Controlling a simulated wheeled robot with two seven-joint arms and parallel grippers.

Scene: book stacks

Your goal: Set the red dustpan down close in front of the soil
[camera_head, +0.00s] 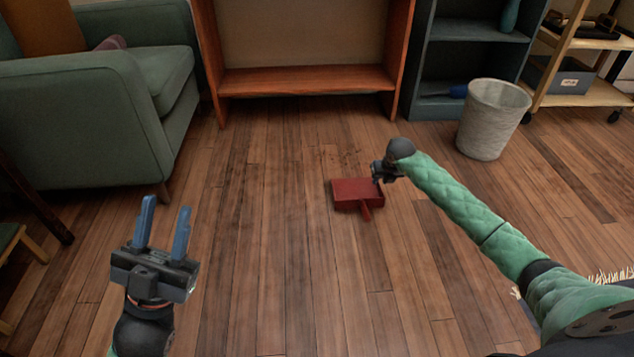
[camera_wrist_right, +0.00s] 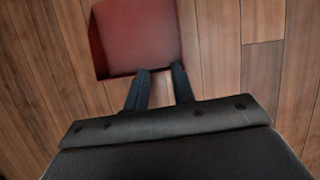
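The red dustpan (camera_head: 352,190) lies on the wooden floor, its handle (camera_head: 366,213) pointing toward me. The soil (camera_head: 347,158) shows faintly as small dark specks on the floor just beyond the pan. My right gripper (camera_head: 377,172) is at the pan's right edge. In the right wrist view its fingers (camera_wrist_right: 161,78) are apart with floor between them, and their tips are at the edge of the dustpan (camera_wrist_right: 137,36); whether they touch it I cannot tell. The handle is not seen there. My left gripper (camera_head: 165,220) is open and empty, at the lower left.
An orange-brown wooden shelf unit (camera_head: 305,80) stands behind the soil. A green sofa (camera_head: 90,115) is at the left. A grey waste bin (camera_head: 492,118), a dark bookcase (camera_head: 465,45) and a wooden cart (camera_head: 585,95) are at the right. The floor around the pan is clear.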

